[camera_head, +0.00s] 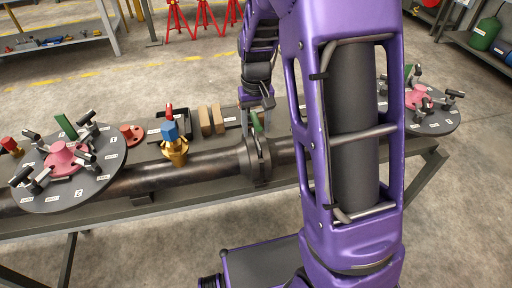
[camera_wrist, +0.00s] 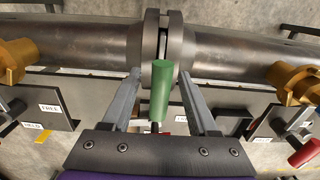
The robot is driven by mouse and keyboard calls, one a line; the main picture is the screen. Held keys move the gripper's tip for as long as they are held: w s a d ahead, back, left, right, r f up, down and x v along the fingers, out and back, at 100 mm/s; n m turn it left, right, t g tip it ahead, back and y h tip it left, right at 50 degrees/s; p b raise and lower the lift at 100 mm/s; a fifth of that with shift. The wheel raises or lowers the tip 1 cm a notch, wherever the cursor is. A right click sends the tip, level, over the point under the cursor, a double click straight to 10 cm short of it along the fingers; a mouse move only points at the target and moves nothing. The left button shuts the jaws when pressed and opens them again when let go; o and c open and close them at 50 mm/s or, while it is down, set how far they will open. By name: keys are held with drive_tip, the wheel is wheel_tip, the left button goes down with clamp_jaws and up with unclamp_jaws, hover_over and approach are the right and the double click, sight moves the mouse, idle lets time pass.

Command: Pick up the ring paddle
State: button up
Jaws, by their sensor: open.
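A green cylindrical handle (camera_wrist: 161,88) stands up at the flange joint (camera_wrist: 150,42) of the pipe. It may belong to the ring paddle; the part between the flanges is mostly hidden. In the head view the handle (camera_head: 257,123) leans out of the flange joint (camera_head: 256,160). My gripper (camera_wrist: 161,76) is open, with one finger on each side of the handle and a visible gap on both sides. In the head view my gripper (camera_head: 256,103) is just above and behind the handle.
A round plate (camera_head: 110,178) with clamps stands at left, another (camera_head: 446,117) at right. A brass valve with a blue cap (camera_head: 174,150) and wooden blocks (camera_head: 205,121) are left of the joint. The dark pipe (camera_head: 100,185) runs along the bench. My arm covers the right middle.

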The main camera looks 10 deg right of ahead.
clamp_jaws()
idle(1.4)
